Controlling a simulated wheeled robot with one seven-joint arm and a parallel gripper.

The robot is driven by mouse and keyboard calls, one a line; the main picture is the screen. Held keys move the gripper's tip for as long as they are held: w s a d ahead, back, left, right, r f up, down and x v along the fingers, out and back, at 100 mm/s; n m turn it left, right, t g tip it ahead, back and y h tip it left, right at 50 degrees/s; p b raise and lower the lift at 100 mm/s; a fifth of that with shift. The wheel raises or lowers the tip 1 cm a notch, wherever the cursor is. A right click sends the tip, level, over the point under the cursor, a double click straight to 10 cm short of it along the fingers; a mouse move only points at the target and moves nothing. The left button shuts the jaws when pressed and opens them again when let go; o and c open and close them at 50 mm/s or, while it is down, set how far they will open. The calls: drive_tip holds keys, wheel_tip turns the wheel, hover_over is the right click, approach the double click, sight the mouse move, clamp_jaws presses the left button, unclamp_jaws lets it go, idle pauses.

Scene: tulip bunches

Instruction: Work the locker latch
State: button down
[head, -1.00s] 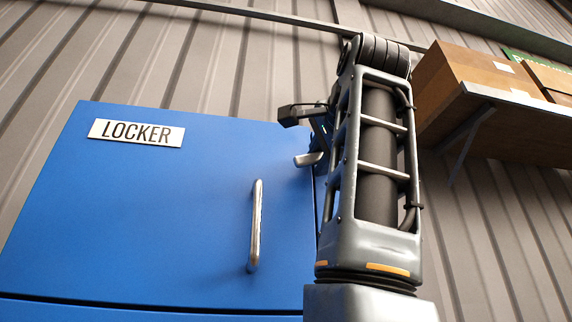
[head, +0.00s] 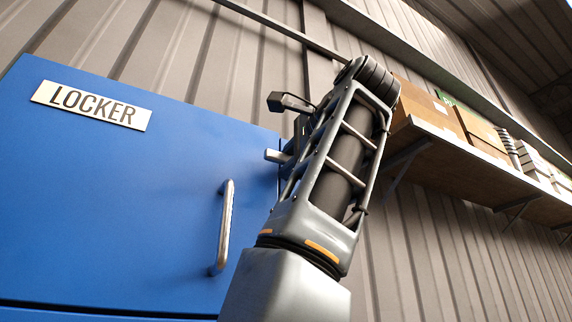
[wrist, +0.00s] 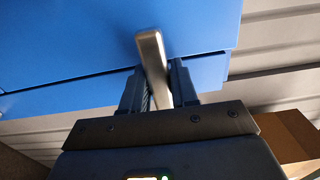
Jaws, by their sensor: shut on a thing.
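The blue locker (head: 120,215) fills the left of the head view, with a white LOCKER sign (head: 91,105) and a vertical metal pull handle (head: 222,228) on its front. A short metal latch lever (head: 277,156) sticks out near the locker's upper right edge, partly hidden by my arm. In the wrist view the latch lever (wrist: 152,62) stands between the two dark fingers of my gripper (wrist: 158,88), which is shut on it. The locker's blue face (wrist: 70,45) lies just beyond the fingers. The lever's base is hidden behind the gripper.
A wall shelf (head: 470,150) with cardboard boxes (head: 430,105) runs along the right, behind my arm. The corrugated wall (head: 430,250) below the shelf is clear. A cardboard box (wrist: 285,135) also shows at the right of the wrist view.

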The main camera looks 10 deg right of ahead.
drive_tip(key=c, duration=1)
unclamp_jaws()
drive_tip(key=shift+o, duration=0.2)
drive_tip(key=b+v, duration=0.2)
drive_tip(key=v, duration=0.5)
drive_tip(key=shift+s+d, duration=0.2)
drive_tip(key=shift+s, duration=0.15)
